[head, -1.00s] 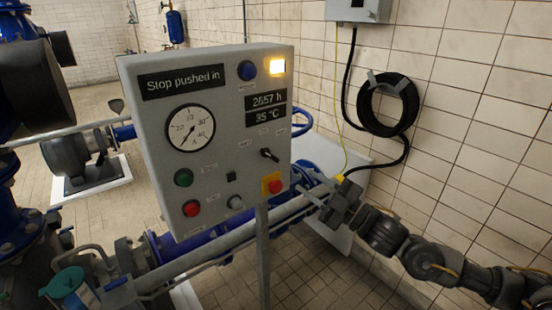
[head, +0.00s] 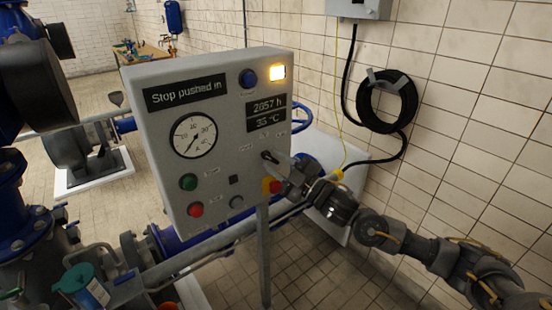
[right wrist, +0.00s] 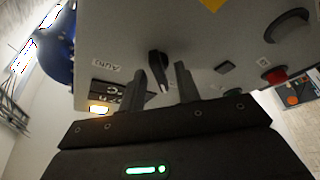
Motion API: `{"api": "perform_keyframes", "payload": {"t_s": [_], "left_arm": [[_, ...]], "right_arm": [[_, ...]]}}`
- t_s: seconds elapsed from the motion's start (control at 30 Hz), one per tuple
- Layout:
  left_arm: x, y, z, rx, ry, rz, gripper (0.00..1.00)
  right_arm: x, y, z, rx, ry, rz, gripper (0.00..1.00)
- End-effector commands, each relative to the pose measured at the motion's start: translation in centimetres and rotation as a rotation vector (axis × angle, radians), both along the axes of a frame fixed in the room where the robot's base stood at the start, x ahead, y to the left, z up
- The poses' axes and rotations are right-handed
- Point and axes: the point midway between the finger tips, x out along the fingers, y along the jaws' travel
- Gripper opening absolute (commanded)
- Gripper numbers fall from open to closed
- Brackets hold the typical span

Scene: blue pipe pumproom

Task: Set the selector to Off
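The grey control panel (head: 215,140) stands on a post in the middle of the head view. Its small black selector (head: 268,156) is on the right part of the face, below the displays. The right wrist view shows the selector knob (right wrist: 157,66) with a pale pointer mark, and a label reading "Auto" (right wrist: 106,68) beside it. My right gripper (head: 277,163) is at the selector. Its two fingers (right wrist: 160,76) are apart, one on each side of the knob, with visible gaps. My left gripper is not in view.
Green (head: 188,182) and red (head: 195,209) buttons are at lower left. The display reads "Stop pushed in" (head: 186,92). A tiled wall with a coiled hose (head: 388,103) is at right.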

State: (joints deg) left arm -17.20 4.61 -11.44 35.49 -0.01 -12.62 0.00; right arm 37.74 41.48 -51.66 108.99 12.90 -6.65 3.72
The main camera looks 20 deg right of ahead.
Motion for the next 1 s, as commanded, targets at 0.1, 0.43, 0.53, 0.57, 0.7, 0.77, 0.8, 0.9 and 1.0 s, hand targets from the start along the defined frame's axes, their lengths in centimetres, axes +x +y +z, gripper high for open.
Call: {"api": "perform_keyframes", "payload": {"t_s": [0.1, 0.43, 0.53, 0.57, 0.7, 0.77, 0.8, 0.9, 1.0], "left_arm": [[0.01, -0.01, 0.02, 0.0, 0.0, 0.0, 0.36], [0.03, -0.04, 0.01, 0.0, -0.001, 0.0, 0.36], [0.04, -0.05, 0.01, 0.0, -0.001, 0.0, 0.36], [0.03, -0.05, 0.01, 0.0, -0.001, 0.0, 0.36], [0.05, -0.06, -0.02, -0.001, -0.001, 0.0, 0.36], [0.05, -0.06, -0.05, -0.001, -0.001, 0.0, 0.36], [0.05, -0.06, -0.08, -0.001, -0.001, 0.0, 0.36], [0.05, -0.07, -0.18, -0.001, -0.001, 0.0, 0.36], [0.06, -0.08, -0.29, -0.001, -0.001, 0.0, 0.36]], "right_arm": [[0.11, 0.06, 0.01, 0.0, 0.0, 0.0, 0.33], [0.08, 0.04, -0.02, 0.0, 0.001, -0.001, 0.09], [0.07, 0.04, -0.02, 0.0, 0.001, -0.001, 0.0], [0.07, 0.04, -0.02, 0.0, 0.001, -0.001, 0.0], [0.06, 0.05, -0.05, 0.007, 0.003, -0.001, 0.0], [0.06, 0.06, -0.1, 0.018, 0.008, 0.0, 0.0], [0.06, 0.08, -0.11, 0.027, 0.012, -0.001, 0.0], [0.03, 0.13, -0.15, 0.065, 0.027, -0.001, 0.0], [0.02, 0.17, -0.21, 0.121, 0.049, -0.001, 0.0]]}}
